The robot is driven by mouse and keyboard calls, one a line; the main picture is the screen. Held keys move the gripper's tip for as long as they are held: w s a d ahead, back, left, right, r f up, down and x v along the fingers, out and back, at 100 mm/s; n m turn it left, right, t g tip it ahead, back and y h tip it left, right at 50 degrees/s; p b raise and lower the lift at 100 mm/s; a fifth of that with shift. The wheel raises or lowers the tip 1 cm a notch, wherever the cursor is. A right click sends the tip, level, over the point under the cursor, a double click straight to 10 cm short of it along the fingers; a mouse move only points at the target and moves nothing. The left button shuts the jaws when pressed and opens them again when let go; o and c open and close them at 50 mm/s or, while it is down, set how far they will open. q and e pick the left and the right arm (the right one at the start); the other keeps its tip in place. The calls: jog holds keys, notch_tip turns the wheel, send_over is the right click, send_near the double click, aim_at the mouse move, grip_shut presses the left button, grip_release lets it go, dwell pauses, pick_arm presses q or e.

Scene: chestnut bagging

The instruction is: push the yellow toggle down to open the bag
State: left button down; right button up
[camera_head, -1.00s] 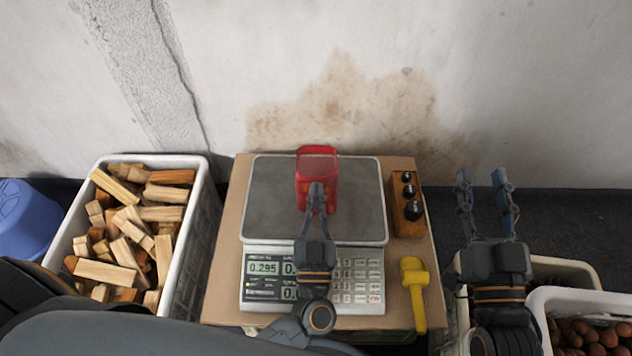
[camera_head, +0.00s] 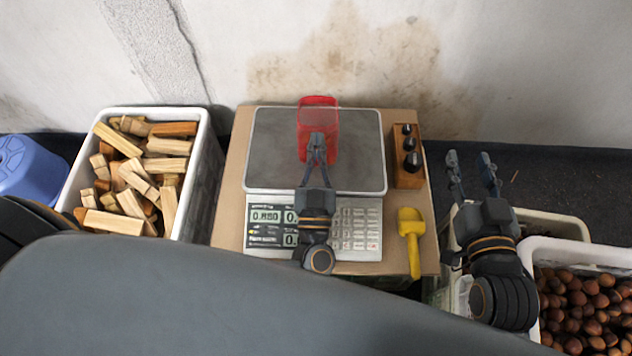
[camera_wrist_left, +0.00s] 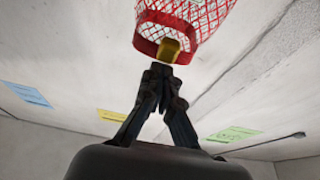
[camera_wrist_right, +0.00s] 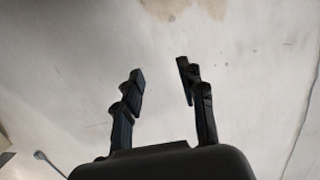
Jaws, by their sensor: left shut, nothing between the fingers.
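A red mesh bag (camera_head: 318,115) hangs or stands over the scale's plate in the head view. In the left wrist view the red mesh bag (camera_wrist_left: 190,15) has a solid red rim at its near end. The yellow toggle (camera_wrist_left: 168,50) shows at that rim; in the head view I cannot make it out. My left gripper (camera_head: 317,140) is shut and empty in front of the bag. In the left wrist view its fingertips (camera_wrist_left: 161,72) sit just below the toggle; I cannot tell whether they touch it. My right gripper (camera_head: 471,160) is open and empty, away to the right.
A scale (camera_head: 265,165) stands on a brown board with a wooden weight block (camera_head: 408,180) and a yellow scoop (camera_head: 411,228). A white crate of firewood (camera_head: 210,140) is at left, and a chestnut crate (camera_head: 575,252) at right. The wall rises behind.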

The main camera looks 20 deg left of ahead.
pick_arm(q)
jog(key=s+d+p, duration=0.2)
jog(key=s+p, duration=0.1)
jog(key=s, duration=0.6)
jog(key=shift+d, duration=0.35)
pick_arm(e)
jog(key=s+d+f+g+h, duration=0.1)
jog(key=s+d+f+g, duration=0.1)
jog(key=s+f+g, duration=0.3)
jog(key=s+d+f+g+h, duration=0.1)
jog(key=s+d+f+g, duration=0.2)
jog(key=s+f+g, duration=0.2)
jog(key=shift+s+d+f+h, duration=0.25)
jog(key=shift+s+f+h, duration=0.15)
jog(key=shift+s+f, duration=0.85)
pick_arm(q)
jog(key=shift+s+f, duration=0.1)
pick_arm(e)
jog(key=shift+s+r, duration=0.2)
